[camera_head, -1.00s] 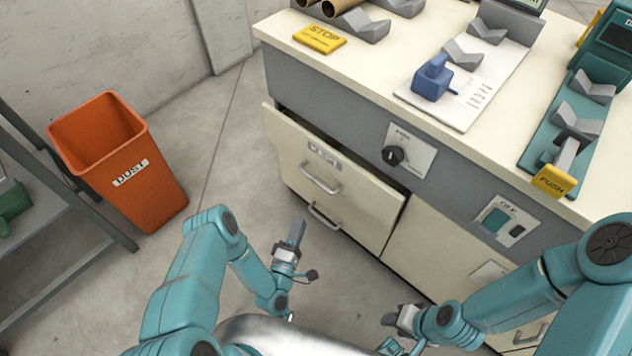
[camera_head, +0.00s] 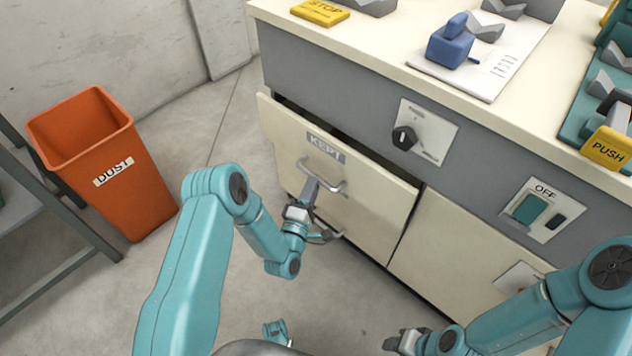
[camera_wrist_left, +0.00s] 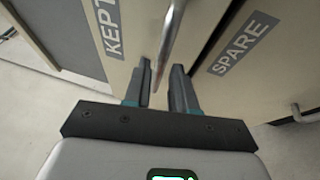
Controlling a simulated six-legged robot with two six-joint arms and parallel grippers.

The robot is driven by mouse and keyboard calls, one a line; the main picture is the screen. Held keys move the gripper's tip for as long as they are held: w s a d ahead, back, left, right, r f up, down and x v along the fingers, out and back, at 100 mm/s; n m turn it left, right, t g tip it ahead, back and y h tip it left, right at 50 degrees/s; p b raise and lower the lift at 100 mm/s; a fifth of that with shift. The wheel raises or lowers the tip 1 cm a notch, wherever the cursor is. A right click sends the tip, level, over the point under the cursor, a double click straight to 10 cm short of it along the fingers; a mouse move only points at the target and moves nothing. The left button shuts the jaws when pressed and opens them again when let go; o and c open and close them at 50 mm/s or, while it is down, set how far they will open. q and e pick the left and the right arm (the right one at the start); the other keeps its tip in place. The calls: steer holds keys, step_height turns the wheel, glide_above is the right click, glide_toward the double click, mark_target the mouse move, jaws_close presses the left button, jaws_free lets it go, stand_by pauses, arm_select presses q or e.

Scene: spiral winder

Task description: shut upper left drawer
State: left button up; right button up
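The upper left drawer (camera_head: 370,195), cream and labelled KEPT, stands partly open, with a dark gap behind its top edge. Its metal handle (camera_head: 322,178) is on the drawer front. My left gripper (camera_head: 312,187) is at this handle, partly covering it. In the left wrist view, my left gripper (camera_wrist_left: 160,88) has its two fingers apart, and the bar of the handle (camera_wrist_left: 172,40) reaches down between them; I cannot tell whether they touch it. My right gripper (camera_head: 400,341) is low at the bottom, away from the drawer; its fingers are too small to read.
Below is another drawer, whose SPARE label (camera_wrist_left: 243,43) shows in the left wrist view. A black knob (camera_head: 404,138) is on the grey panel above. An orange dust bin (camera_head: 125,185) stands at left, with bare floor between it and the cabinet.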

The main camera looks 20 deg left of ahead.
mark_target(326, 169)
arm_select(q)
steer(key=shift+w+r+b, duration=0.15)
steer(key=shift+w, duration=0.8)
steer(key=shift+w+r+b, duration=0.15)
steer(key=shift+w, duration=0.8)
jaws_close()
steer(key=w, duration=0.1)
steer(key=w+d+b, duration=0.1)
steer(key=w+b, duration=0.1)
steer(key=shift+w+d+f, duration=0.15)
steer(key=shift+d+f, duration=0.05)
steer(key=shift+d, duration=0.05)
steer(key=shift+w+d+r, duration=0.1)
steer(key=shift+w+r, duration=0.15)
steer(key=shift+r, duration=0.1)
jaws_free()
steer(key=s+f+p, duration=0.2)
steer(key=s, duration=1)
steer(key=shift+f+p, duration=0.15)
steer(key=shift+p, duration=0.2)
